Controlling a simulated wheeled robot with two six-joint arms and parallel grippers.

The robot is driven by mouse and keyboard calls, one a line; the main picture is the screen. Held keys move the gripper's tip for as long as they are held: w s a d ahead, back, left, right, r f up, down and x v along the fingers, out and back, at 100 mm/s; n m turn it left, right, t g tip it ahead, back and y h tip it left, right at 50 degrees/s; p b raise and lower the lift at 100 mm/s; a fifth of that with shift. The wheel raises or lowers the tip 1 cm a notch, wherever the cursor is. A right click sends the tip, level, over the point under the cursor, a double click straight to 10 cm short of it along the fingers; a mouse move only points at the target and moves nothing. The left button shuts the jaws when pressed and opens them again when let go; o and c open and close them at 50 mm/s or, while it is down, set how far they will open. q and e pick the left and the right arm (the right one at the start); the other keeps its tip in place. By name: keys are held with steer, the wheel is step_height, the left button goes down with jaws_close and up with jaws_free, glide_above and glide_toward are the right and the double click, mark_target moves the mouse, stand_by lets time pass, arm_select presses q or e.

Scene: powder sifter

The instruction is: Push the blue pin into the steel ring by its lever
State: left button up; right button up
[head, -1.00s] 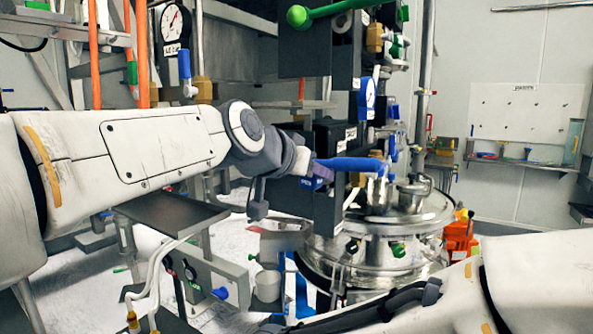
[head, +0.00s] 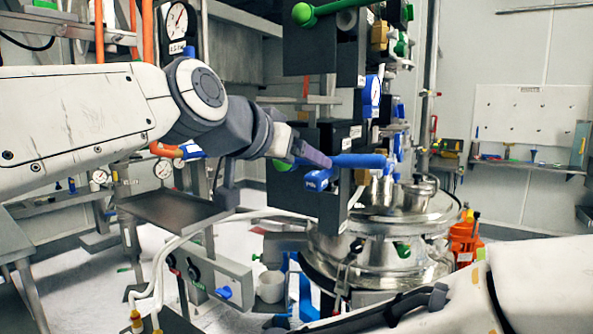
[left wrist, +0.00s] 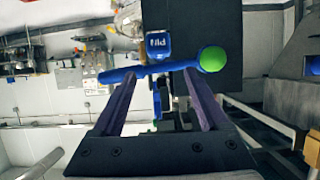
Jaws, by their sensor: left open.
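The blue lever (head: 352,160) runs sideways above the steel vessel (head: 390,245) in the head view. A green round knob (left wrist: 213,58) sits at its right end in the left wrist view, where the blue bar (left wrist: 125,73) crosses at the fingertips. My left gripper (head: 312,154) is open at the lever's knob end. Its two purple fingers also show in the left wrist view (left wrist: 160,79), apart; I cannot tell whether they touch the lever. A blue block with white lettering (head: 319,179) is just below the lever. I cannot make out the pin or steel ring. My right gripper is out of view.
A dark panel (head: 312,55) with a green ball-ended handle (head: 303,14) stands above the lever. A dark tray (head: 172,209) is lower left, and a control box (head: 215,275) with hoses stands below it. An orange object (head: 464,240) stands right of the vessel.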

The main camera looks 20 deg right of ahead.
arm_select(q)
steer(key=shift+v, duration=1.65)
steer(key=shift+s+f, duration=0.1)
steer(key=shift+f, duration=0.05)
steer(key=w+a+f+n+g+y, duration=0.1)
steer(key=w+a+f+n+y, duration=0.25)
steer(key=a+f, duration=0.7)
steer(key=w+a+f+n+y, duration=0.3)
steer(key=a+f, duration=0.4)
steer(key=f, duration=0.7)
steer(key=s+a+f+n+g+y, duration=0.2)
steer(key=s+a+f, duration=0.55)
steer(key=f, duration=0.25)
steer(key=s+a+f+n+g+y, duration=0.25)
steer(key=s+a+f, duration=0.35)
steer(key=a+f, duration=0.35)
steer(key=s+d+r+m+g+h+p, duration=0.1)
steer(key=s+d+r+m+g+p, duration=0.2)
steer(key=s+d+r+m+p, duration=0.4)
steer(key=s+d+r+p, duration=0.2)
steer(key=s+d+r, duration=0.5)
steer(key=r, duration=0.1)
steer(key=shift+m, duration=0.4)
